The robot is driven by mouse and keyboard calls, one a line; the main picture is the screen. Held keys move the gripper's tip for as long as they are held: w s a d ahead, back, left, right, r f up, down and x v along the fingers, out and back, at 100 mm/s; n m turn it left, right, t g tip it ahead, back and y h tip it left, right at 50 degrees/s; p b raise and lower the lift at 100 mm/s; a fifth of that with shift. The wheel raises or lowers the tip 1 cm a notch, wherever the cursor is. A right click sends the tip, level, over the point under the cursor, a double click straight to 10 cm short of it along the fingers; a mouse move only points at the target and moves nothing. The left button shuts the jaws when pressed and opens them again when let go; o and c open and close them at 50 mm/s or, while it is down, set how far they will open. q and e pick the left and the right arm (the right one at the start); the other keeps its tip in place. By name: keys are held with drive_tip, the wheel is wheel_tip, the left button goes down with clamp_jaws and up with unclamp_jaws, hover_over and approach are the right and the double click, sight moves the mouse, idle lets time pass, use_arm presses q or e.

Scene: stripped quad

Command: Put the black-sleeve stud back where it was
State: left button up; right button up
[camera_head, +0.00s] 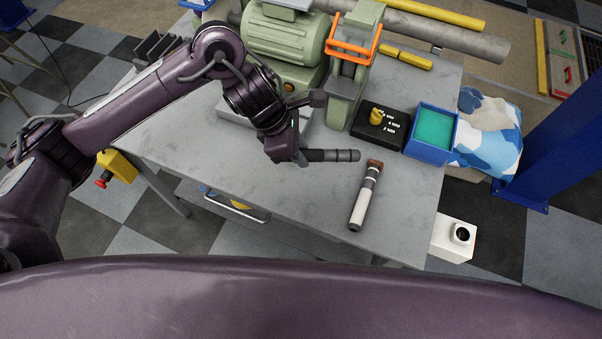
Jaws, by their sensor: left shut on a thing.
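My left gripper (301,156) is above the grey workbench (260,178) near its middle. It is shut on a dark cylindrical stud with a black sleeve (335,155), which lies about level and points right. The stud's left end is hidden in the jaws. A black block (396,138) with white markings and a yellow knob stands behind and to the right of the stud. I cannot tell where the stud was before. My right gripper is not in view.
A white and black rod with a brown end (359,208) lies right of the stud. A blue tray with a green inside (432,153) stands at the right edge. A green motor machine (285,45) and an orange-framed part (352,50) stand behind. The bench front is clear.

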sight(306, 181)
use_arm(q)
wheel_tip(306, 181, down, 11)
drive_tip(key=shift+r+p, duration=0.1)
drive_tip(key=shift+p, duration=0.45)
drive_tip(key=o, duration=1)
